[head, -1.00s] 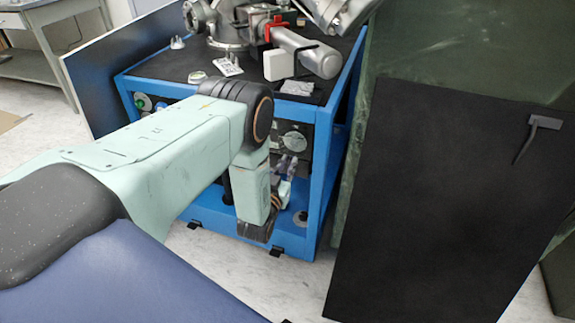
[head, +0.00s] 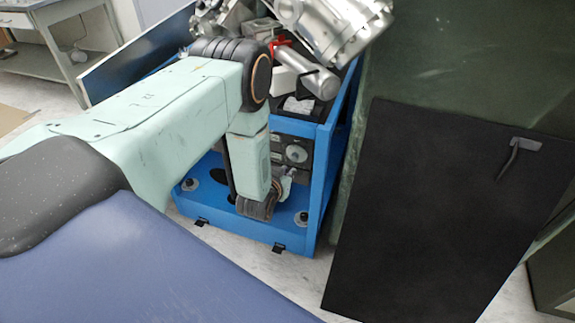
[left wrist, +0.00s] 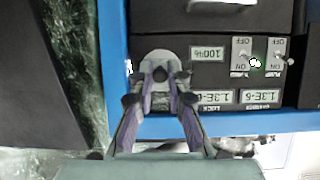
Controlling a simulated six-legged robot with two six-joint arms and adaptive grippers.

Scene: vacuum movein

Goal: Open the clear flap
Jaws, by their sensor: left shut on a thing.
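My left gripper (left wrist: 160,78) is at the front panel of the blue-framed cart, shut on a round grey piece (left wrist: 178,48) that shows behind and between its purple fingertips. In the head view my left gripper (head: 285,181) is partly hidden by its own wrist, just below a pale round dial (head: 297,153) on the panel. I cannot make out a clear flap separately from the round grey piece. My right gripper is not in view.
The blue cart frame (head: 322,190) stands close to the right of my left wrist. Metal vacuum parts (head: 335,25) are above it. Switches (left wrist: 243,50) and labels are beside the fingers. A large black panel with a handle (head: 515,147) stands at right.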

